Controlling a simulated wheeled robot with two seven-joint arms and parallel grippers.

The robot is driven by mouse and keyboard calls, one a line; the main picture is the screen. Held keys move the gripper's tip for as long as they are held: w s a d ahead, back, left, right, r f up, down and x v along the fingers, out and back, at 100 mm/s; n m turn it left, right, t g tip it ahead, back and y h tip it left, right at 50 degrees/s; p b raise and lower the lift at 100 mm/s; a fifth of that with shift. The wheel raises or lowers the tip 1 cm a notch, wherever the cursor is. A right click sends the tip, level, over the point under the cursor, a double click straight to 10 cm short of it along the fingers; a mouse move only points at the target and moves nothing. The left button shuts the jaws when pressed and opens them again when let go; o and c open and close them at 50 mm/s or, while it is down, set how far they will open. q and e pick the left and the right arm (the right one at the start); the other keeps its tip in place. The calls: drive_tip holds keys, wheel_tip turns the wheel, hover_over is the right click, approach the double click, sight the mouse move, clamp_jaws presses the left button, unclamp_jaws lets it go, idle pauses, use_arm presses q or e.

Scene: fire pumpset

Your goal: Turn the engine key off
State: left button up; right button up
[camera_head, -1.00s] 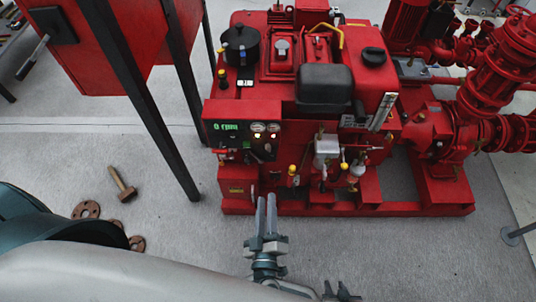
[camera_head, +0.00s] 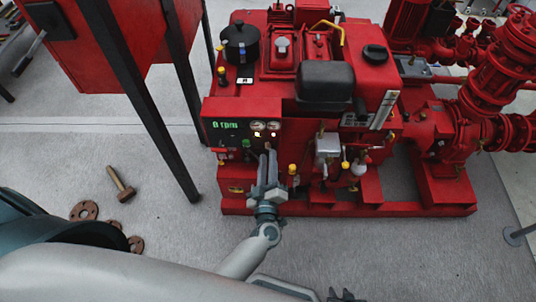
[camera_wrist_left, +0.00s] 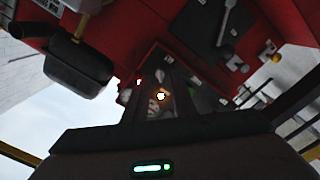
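The red engine's dark control panel (camera_head: 230,138) carries a green "0 rpm" display and two lit round gauges (camera_head: 265,126). My left gripper (camera_head: 268,155) is in front of the panel's lower right part, just below the gauges. Its two fingers point at the panel with a narrow gap between them, and nothing shows held. In the left wrist view, the panel's lights and gauges show between the fingers (camera_wrist_left: 160,92). The engine key cannot be made out; the fingers cover part of the panel. My right gripper (camera_head: 345,295) is only partly visible at the bottom edge.
The red engine base (camera_head: 420,195) fills the centre right, with yellow-capped levers and a grey filter (camera_head: 327,147) right of my left gripper. A dark stand leg (camera_head: 140,95) rises at left.

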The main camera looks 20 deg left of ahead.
sight(268, 146)
use_arm(q)
drive_tip(key=shift+x, duration=1.4)
use_arm(e)
drive_tip(key=shift+s+d+f, duration=0.1)
drive_tip(key=shift+s+f, duration=0.1)
drive_tip(key=shift+s, duration=0.05)
use_arm(q)
clamp_jaws()
